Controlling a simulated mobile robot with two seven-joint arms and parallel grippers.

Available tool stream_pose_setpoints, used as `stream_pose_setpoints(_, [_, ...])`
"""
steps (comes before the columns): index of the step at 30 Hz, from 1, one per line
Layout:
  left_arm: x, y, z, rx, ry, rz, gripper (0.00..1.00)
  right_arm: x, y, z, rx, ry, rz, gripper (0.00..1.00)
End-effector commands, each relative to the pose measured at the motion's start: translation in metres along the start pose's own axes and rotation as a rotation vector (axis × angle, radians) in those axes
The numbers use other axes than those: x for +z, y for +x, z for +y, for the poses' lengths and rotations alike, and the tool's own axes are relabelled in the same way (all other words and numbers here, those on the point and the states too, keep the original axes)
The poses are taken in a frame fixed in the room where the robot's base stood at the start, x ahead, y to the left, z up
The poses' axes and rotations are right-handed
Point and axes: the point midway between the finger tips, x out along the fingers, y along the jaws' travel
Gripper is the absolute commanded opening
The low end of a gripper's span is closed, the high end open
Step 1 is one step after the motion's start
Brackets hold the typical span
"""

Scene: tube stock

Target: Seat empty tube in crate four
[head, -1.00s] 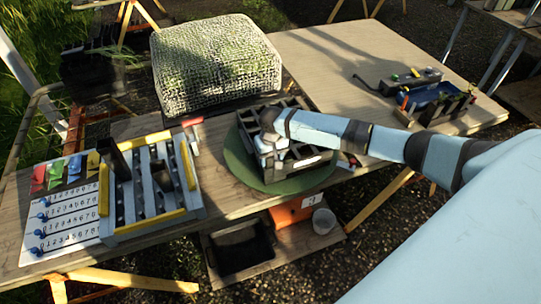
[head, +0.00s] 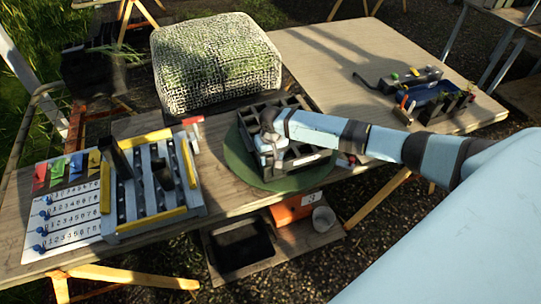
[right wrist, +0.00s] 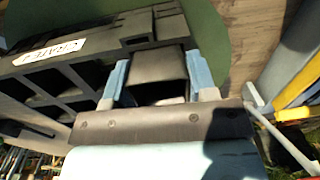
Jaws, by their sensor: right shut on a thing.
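My right gripper (head: 266,146) is at the left side of the dark, compartmented crate (head: 305,161), seen from the head. In the right wrist view, its two blue fingers (right wrist: 158,82) are shut on a dark square tube (right wrist: 158,66) with an open end facing the camera. The tube is at the end of the crate (right wrist: 62,82), by its corner cells; I cannot tell how deep it sits. The crate carries a white label that appears to read "CRATE", its number unclear. It stands on a round green turntable (head: 240,168). My left gripper is not in view.
A yellow-edged rack (head: 150,222) with dark tubes stands at left, beside a numbered board (head: 62,225) with coloured cards. A mesh-covered mound (head: 215,65) is behind. An orange box (head: 290,210) is below.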

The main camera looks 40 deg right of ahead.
Motion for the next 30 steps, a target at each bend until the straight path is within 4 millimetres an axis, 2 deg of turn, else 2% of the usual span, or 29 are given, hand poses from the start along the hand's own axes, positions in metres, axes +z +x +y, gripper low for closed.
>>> stream_pose_setpoints(2, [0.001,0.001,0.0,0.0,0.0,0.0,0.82,0.003,0.005,0.0,0.002,-0.001,-0.007,0.3])
stream_pose_setpoints(3, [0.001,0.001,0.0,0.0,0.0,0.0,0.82,0.004,0.005,0.0,0.002,-0.001,-0.008,0.54])
stream_pose_setpoints(6, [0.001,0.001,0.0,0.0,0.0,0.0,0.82,0.004,0.006,0.001,0.003,-0.001,-0.009,0.77])
stream_pose_setpoints(7, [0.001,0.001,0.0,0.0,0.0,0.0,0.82,0.004,0.006,0.001,0.003,-0.001,-0.009,0.82])
stream_pose_setpoints(23, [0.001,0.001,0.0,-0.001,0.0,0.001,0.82,0.005,0.006,0.003,0.008,0.002,-0.012,0.82])
stream_pose_setpoints(26, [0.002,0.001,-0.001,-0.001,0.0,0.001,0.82,0.004,-0.006,0.003,0.007,0.001,-0.01,0.82])
stream_pose_setpoints(30, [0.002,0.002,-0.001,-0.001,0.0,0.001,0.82,0.003,-0.035,0.001,0.002,0.0,-0.004,0.82])
